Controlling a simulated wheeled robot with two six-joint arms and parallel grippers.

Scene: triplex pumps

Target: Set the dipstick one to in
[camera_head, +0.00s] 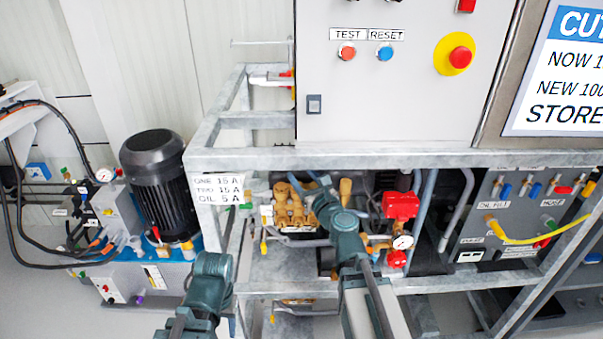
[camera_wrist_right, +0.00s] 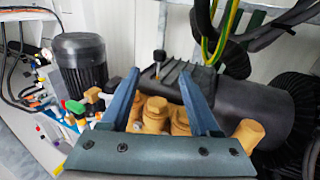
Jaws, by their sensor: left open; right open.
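A dipstick (camera_wrist_right: 158,57) with a dark knob and a thin yellowish stem stands upright at the black ribbed pump housing (camera_wrist_right: 180,78) in the right wrist view. Whether it is fully seated cannot be told. My right gripper (camera_wrist_right: 163,72) is open, its two blue fingers apart, with the dipstick showing between the fingertips and beyond them. In the head view the right gripper (camera_head: 311,183) is over the brass pump head (camera_head: 290,212), and I cannot make out the dipstick there. My left gripper (camera_head: 222,250) is low at the frame's left front, open and apart from the pump.
A grey steel frame (camera_head: 400,158) crosses above the pump. Red valve parts (camera_head: 400,205) and a gauge (camera_head: 402,242) stand right of my right arm. A black motor (camera_head: 158,180) stands left. Yellow-green cables (camera_wrist_right: 218,30) hang near the pump housing.

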